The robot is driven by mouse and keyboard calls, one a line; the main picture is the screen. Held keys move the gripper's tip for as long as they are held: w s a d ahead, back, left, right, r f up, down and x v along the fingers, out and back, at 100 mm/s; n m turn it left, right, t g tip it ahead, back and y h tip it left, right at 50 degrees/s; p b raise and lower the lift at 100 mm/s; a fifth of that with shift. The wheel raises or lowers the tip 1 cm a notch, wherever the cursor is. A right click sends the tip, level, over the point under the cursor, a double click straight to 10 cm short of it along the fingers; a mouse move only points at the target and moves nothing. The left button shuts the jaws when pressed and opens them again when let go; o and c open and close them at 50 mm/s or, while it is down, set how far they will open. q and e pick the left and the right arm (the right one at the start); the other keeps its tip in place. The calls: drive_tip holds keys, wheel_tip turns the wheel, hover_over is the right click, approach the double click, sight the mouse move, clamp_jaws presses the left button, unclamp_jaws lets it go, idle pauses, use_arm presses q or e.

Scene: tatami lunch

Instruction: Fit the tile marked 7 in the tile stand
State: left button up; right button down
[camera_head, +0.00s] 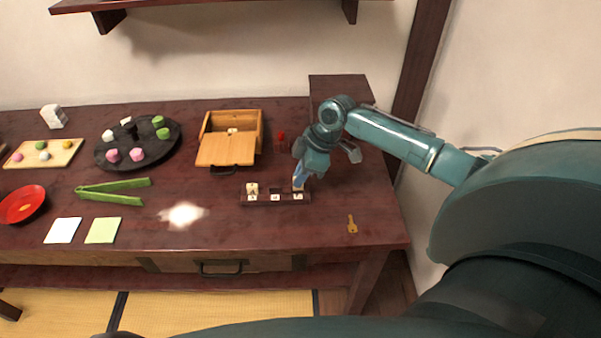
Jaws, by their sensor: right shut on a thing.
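The dark tile stand (264,202) lies on the table, with small white labels along its front. A pale tile (252,187) stands in its left place. The middle place shows a dark top and no pale tile. My right gripper (298,181) points down over the right end of the stand. It is shut on a small tile (297,188), mostly hidden by the fingers; its mark cannot be read. The tile is at the right place, but I cannot tell whether it is seated. My left gripper is not in view.
Behind the stand is an open wooden box (225,153) with a small pale piece inside, and a small red object (280,136). A brass key (352,224) lies front right. Green tongs (118,190), a black round tray (107,161) and a red dish (38,204) are left.

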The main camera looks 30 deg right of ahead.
drive_tip(key=shift+f+b, duration=0.45)
drive_tip(key=shift+f, duration=0.6)
drive_tip(key=c, duration=1.5)
unclamp_jaws()
drive_tip(key=shift+o, duration=0.6)
drive_tip(key=shift+d+r, duration=0.1)
drive_tip(key=shift+r, duration=0.15)
drive_tip(key=v, duration=1.2)
drive_tip(key=shift+r+p, duration=0.35)
drive_tip(key=shift+p, duration=0.1)
drive_tip(key=shift+s+d, duration=0.1)
drive_tip(key=shift+s, duration=0.05)
